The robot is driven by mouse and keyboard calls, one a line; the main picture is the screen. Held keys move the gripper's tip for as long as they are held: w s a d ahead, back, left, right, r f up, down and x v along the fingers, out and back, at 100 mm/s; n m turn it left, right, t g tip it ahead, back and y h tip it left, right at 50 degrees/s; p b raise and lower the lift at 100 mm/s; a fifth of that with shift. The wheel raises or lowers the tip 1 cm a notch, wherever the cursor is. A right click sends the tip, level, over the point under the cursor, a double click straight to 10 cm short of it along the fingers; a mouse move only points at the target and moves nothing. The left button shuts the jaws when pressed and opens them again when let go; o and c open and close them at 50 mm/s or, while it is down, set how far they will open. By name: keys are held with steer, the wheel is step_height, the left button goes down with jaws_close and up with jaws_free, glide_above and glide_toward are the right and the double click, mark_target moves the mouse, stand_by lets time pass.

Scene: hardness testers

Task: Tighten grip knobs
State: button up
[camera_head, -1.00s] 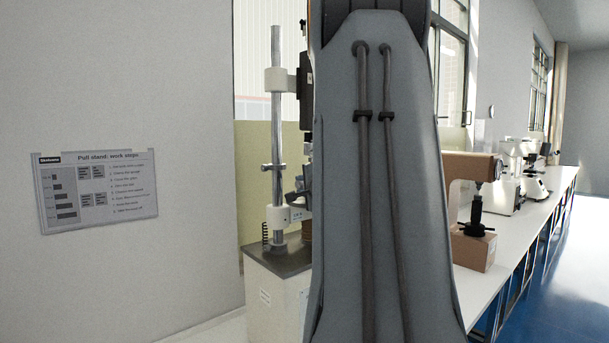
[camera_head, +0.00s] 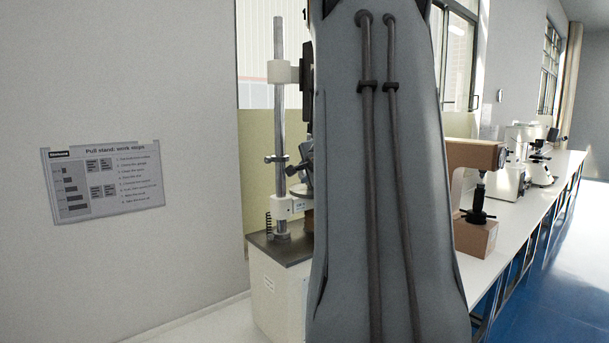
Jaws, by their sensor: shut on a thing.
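The pull stand is in the left middle of the head view, with a bright upright column (camera_head: 280,120) on a grey base plate (camera_head: 283,247). A white block (camera_head: 284,207) sits low on the column, and a small clamp (camera_head: 277,159) sits above it. A dark grey angled part (camera_head: 303,160) shows right of the column; I cannot tell whether it belongs to the stand or to my arm. The grip knobs cannot be made out. My own grey arm link stands large in front and hides the stand's right side. My gripper is hidden behind it.
A sign (camera_head: 103,182) with work steps hangs on the left wall. White instruments (camera_head: 508,181) stand farther back. Blue floor is open at right.

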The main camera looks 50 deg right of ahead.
steer(key=shift+g, duration=0.3)
stand_by(0.5)
steer(key=o, duration=1)
steer(key=shift+o, duration=0.2)
steer(key=v, duration=0.7)
steer(key=shift+s+a+r, duration=0.2)
steer(key=shift+s, duration=0.1)
